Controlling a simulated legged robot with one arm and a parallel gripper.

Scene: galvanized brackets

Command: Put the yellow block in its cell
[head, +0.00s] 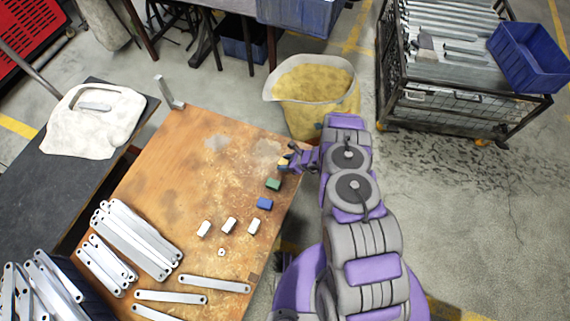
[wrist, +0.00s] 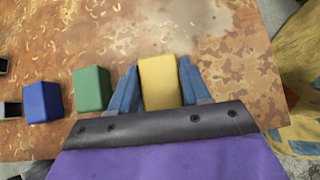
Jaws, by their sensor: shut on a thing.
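The yellow block (wrist: 160,82) sits between the two blue fingers of my gripper (wrist: 160,88) in the wrist view. My gripper is shut on it. In the head view my gripper (head: 290,162) is at the right edge of the wooden table (head: 190,150), and the yellow block (head: 283,162) shows only as a small patch there. A green block (head: 273,184) and a blue block (head: 264,203) stand in a row near it. They also show left of my gripper in the wrist view, green (wrist: 91,89) nearer and blue (wrist: 43,101) farther. No cell is clearly recognisable.
White blocks (head: 229,225) and a small white nut-like piece (head: 221,252) lie nearer on the table. Galvanized brackets (head: 135,240) are piled at lower left. An upright bracket (head: 168,92) stands at the far corner. A yellow-filled sack (head: 310,90) stands beyond the table's right edge.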

